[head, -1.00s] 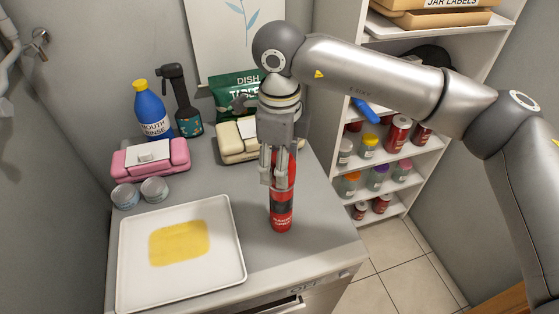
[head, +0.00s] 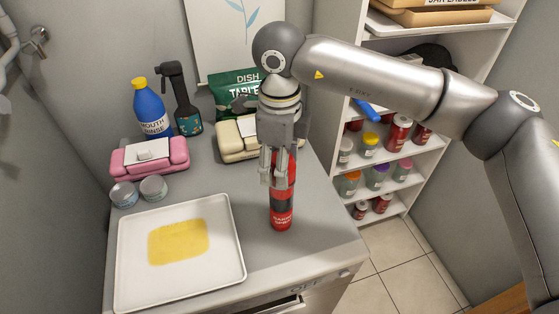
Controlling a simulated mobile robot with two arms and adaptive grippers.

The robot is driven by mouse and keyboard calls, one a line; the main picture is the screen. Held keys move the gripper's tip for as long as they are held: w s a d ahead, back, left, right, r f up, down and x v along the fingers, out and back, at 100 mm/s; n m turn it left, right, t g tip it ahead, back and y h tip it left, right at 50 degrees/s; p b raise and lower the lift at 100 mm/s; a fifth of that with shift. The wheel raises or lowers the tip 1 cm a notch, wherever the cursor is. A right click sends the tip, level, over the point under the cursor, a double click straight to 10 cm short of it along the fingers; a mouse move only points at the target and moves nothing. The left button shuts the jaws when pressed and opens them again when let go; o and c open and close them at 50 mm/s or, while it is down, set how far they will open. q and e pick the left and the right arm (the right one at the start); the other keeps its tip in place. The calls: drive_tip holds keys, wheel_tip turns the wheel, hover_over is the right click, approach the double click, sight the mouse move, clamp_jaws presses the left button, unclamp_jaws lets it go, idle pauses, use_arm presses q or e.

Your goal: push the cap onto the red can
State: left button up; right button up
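The red can (head: 281,220) stands upright near the front right of the grey counter, with a dark band above its red, lettered lower part. Above the band is a plain red part (head: 291,170), which may be the cap; I cannot make out a seam or gap there. My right gripper (head: 274,182) points straight down over the can, its fingers in front of or around this red part. The fingers hide much of it, so I cannot tell whether they grip it. My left gripper is not in view.
A white tray (head: 133,281) with a yellow patch lies left of the can. Behind it are two small round tins (head: 153,188), a pink box (head: 170,154), a blue bottle (head: 151,110) and a dark spray bottle (head: 186,117). A cream box (head: 231,146) stands behind my gripper. Shelves rise at right.

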drive_tip(key=shift+f+b, duration=0.3)
drive_tip(key=shift+f, duration=0.05)
idle(0.4)
drive_tip(key=o, duration=0.8)
drive_tip(key=shift+c, duration=0.2)
